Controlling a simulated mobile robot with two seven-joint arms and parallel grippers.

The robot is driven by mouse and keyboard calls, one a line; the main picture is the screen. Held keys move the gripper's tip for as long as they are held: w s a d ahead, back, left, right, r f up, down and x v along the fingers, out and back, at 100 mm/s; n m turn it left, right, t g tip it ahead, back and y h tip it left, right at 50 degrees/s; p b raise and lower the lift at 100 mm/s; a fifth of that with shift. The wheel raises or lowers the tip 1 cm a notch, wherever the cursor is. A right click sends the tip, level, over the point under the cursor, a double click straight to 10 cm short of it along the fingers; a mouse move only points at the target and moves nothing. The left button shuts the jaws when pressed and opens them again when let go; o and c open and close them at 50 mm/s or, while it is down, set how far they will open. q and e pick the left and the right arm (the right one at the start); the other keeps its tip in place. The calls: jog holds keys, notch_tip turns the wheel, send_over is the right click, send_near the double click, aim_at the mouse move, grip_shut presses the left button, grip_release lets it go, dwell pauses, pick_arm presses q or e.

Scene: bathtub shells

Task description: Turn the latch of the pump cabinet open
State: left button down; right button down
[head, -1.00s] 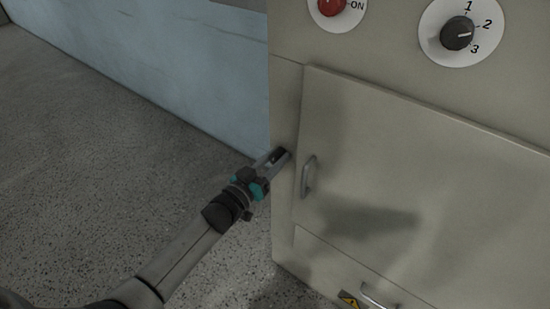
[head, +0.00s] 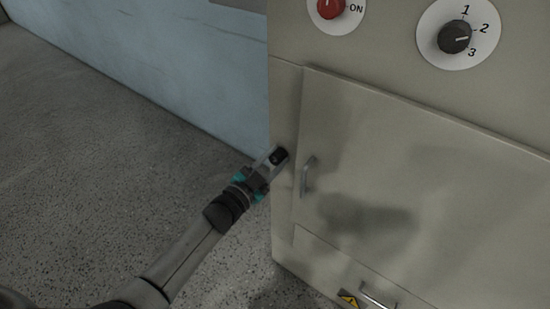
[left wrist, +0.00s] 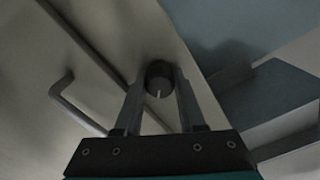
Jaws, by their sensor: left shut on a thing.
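The pump cabinet (head: 285,230) is a beige box with a closed-looking door (head: 400,150). Its latch is a small dark round knob with a white mark, on the frame strip beside the door's left edge. In the left wrist view the latch (left wrist: 158,76) sits between my two fingertips. My left gripper (head: 277,156) is shut on it; the fingers hide part of the knob in the head view. The fingers (left wrist: 159,85) have one on each side of the knob.
A bar handle (head: 307,176) stands out from the door close to my gripper. Above are a red switch (head: 331,7) and a numbered dial (head: 455,37). Open floor (head: 110,150) lies left.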

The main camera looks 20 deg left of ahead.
pick_arm(q)
jog(key=m, duration=0.3)
jog(key=shift+m, duration=0.4)
jog(key=m, duration=0.3)
jog(key=shift+f+b, duration=0.1)
jog(key=shift+b, duration=0.3)
jog(key=shift+m, duration=1.1)
pick_arm(e)
jog(key=shift+w+d+f, duration=0.25)
jog(key=shift+w+d, duration=0.05)
jog(key=shift+w, duration=0.15)
jog(key=shift+w+d+f, duration=0.25)
jog(key=shift+w, duration=0.2)
pick_arm(q)
jog(key=shift+m, duration=0.3)
pick_arm(e)
jog(key=shift+s, duration=0.2)
pick_arm(q)
jog(key=c, duration=0.5)
grip_release()
pick_arm(e)
jog(key=shift+s, duration=0.1)
